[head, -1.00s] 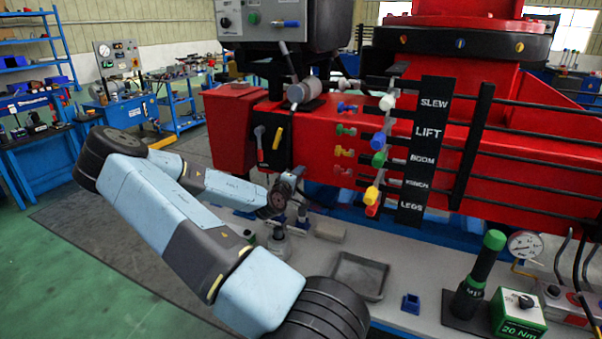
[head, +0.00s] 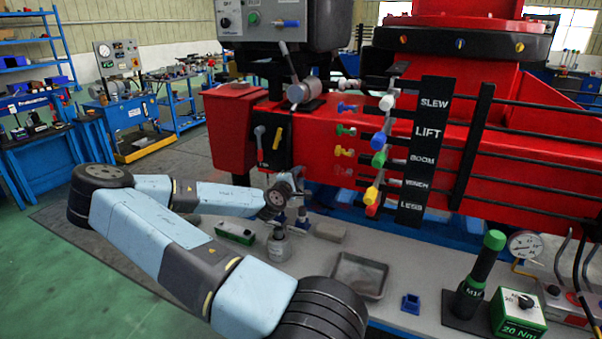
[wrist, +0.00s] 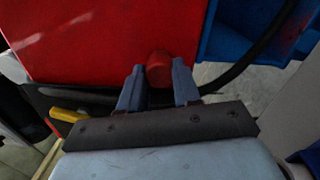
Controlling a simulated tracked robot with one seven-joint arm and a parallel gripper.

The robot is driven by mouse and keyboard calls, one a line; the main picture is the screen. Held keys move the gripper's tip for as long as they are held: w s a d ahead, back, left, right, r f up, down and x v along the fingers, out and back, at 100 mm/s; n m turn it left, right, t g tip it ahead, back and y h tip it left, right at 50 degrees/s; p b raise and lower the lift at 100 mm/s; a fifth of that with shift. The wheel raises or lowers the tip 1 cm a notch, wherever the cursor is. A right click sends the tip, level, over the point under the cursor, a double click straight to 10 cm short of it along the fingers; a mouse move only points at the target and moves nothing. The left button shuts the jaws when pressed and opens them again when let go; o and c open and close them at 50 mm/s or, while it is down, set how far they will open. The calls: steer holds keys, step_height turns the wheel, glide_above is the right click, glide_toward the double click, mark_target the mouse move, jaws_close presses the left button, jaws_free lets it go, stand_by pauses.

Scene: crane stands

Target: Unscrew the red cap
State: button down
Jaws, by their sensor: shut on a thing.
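The red cap (wrist: 159,66) shows in the wrist view as a small round red piece between the two blue-grey fingers. My gripper (wrist: 159,80) is shut on it, one finger on each side. Red bodywork of the machine fills the view just beyond the cap, and I cannot tell how far the cap is turned. The cap cannot be made out there.
A yellow-handled lever (head: 277,140) is close above my gripper. Below are a grey metal bottle (head: 279,247), a green box (head: 235,233) and an empty grey tray (head: 359,277) on the bench. A black hose (wrist: 262,50) runs to the right of the cap.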

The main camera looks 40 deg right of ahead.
steer(key=n, duration=0.5)
steer(key=shift+s, duration=0.1)
steer(key=shift+f+n, duration=0.1)
steer(key=shift+n, duration=0.2)
steer(key=n, duration=0.4)
steer(key=shift+n, duration=0.3)
steer(key=c, duration=0.7)
jaws_free()
steer(key=shift+c, duration=0.9)
